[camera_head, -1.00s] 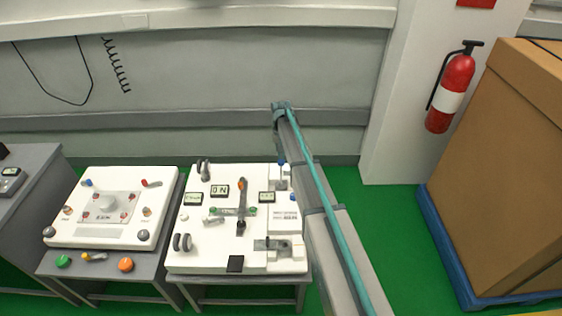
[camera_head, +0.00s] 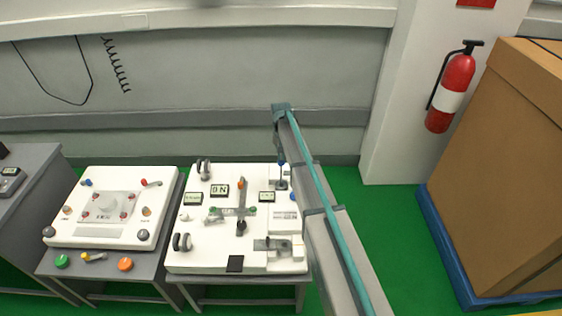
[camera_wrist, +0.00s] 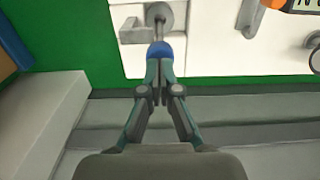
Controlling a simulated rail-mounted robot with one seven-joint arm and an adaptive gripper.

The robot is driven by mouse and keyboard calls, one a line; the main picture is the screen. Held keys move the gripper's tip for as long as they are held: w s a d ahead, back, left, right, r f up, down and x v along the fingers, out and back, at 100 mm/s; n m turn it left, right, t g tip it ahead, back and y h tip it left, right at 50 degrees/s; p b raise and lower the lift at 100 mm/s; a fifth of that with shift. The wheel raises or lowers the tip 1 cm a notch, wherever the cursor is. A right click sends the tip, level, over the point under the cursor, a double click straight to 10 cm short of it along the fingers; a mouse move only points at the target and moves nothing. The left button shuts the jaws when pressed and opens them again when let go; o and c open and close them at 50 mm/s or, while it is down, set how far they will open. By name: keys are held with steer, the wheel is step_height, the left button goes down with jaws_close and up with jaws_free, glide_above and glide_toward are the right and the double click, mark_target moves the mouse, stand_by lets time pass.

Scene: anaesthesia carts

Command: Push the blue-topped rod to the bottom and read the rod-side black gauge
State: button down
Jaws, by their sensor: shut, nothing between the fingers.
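The blue-topped rod stands at the back right of the white panel (camera_head: 212,258). Its round blue top (camera_head: 281,162) is up, above a grey round base (camera_head: 281,185). In the wrist view the blue top (camera_wrist: 160,48) lies right at the tips of my gripper (camera_wrist: 159,66), with the metal shaft beyond it. My gripper is shut with nothing between its fingers. I cannot tell whether the tips touch the top. A small black-framed gauge (camera_head: 266,197) sits just left of the rod on the panel; its reading is too small to make out.
A second blue knob (camera_head: 293,197) is beside my arm. Other displays (camera_head: 219,190), an orange-topped lever (camera_head: 241,185) and grey wheels (camera_head: 183,242) are on the panel. Another white panel (camera_head: 70,235) stands left. A large carton (camera_head: 500,180) is on the right.

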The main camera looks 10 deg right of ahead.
mark_target(281, 163)
steer(key=shift+f+b, duration=1.1)
steer(key=shift+f, duration=1.6)
stand_by(0.5)
steer(key=shift+r, duration=0.15)
steer(key=shift+r+p, duration=1.45)
steer(key=shift+r, duration=2)
steer(key=s+f+n, duration=0.1)
steer(key=s+f, duration=0.2)
steer(key=s, duration=1)
steer(key=s+f, duration=0.2)
steer(key=s, duration=1.1)
steer(key=s+f+n, duration=0.1)
steer(key=s+f, duration=0.2)
steer(key=s, duration=1)
steer(key=s+f+g, duration=0.2)
steer(key=s+f, duration=0.4)
steer(key=s, duration=0.3)
steer(key=s+f+g, duration=0.2)
steer(key=s+f, duration=0.4)
steer(key=s, duration=0.4)
steer(key=s+f+g+b, duration=0.1)
steer(key=s+f+g, duration=0.1)
steer(key=s+f, duration=0.4)
steer(key=s, duration=0.3)
steer(key=shift+s+f+g, duration=0.3)
steer(key=shift+f+g, duration=0.1)
